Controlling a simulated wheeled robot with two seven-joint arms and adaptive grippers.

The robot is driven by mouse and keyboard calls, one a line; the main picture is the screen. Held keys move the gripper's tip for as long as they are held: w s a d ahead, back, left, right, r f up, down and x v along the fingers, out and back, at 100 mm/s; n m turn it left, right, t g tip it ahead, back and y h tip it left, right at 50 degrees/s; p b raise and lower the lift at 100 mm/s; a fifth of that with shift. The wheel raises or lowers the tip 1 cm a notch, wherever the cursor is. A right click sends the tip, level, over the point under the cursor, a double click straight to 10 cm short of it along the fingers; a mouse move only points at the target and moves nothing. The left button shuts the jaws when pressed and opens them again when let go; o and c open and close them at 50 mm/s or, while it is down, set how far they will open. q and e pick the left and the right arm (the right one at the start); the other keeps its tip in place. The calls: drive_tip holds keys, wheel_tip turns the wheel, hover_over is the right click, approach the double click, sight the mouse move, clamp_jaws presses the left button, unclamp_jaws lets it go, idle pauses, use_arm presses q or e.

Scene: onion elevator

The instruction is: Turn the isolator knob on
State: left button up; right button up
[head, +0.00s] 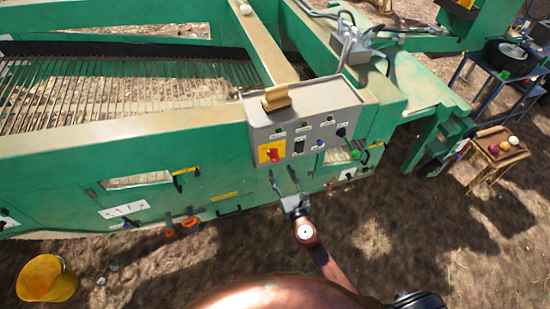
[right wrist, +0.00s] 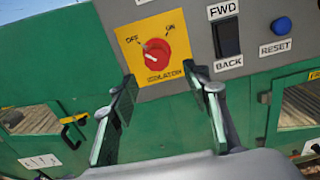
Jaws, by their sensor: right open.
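The red isolator knob (head: 272,155) sits on a yellow plate on the front of the grey control box (head: 335,104). In the right wrist view the knob (right wrist: 156,54) has OFF marked at its upper left and ON at its upper right. Its pale pointer mark is on the left side, towards OFF. My right gripper (head: 285,178) is open and empty, just below the control box. In the right wrist view its fingers (right wrist: 158,82) stand either side of the plate's lower part, with the knob ahead between them, apart from both. My left gripper is not in view.
Beside the knob are a black FWD/BACK switch (right wrist: 228,37) and a blue RESET button (right wrist: 281,26). A tan brush-like object (head: 276,98) lies on the box top. A yellow bucket (head: 46,278) stands at lower left. A small wooden table (head: 498,155) stands at right.

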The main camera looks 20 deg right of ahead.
sight(276, 161)
drive_tip(key=w, duration=0.7)
drive_tip(key=shift+w+a+r+b, duration=0.2)
drive_tip(key=shift+w+r+b, duration=0.1)
drive_tip(key=shift+w, duration=0.1)
drive_tip(key=shift+c, duration=0.7)
drive_tip(key=c, duration=1)
